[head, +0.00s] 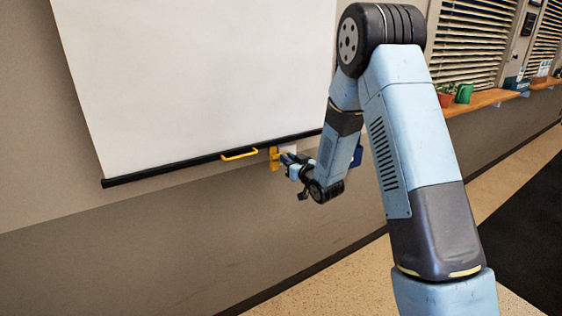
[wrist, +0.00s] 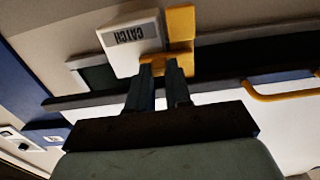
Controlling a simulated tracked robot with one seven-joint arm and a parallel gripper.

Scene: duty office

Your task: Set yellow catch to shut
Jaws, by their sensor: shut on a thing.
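The yellow catch (head: 273,158) is on the wall at the lower edge of the white screen, next to its black bottom bar. In the wrist view the yellow catch (wrist: 180,26) stands beside a white plate (wrist: 133,45) labelled CATCH, which appears upside down. My gripper (head: 286,159) reaches the catch from the right in the head view. In the wrist view my gripper (wrist: 164,66) has its two fingertips on the lower yellow part of the catch and is shut on it. The fingertips hide part of that yellow piece.
The screen (head: 200,75) has a black bottom bar (head: 150,174) with a yellow handle (head: 240,154) left of the catch. The handle also shows in the wrist view (wrist: 280,91). A wooden ledge (head: 490,98) with plants runs along the right wall. The floor below the screen looks clear.

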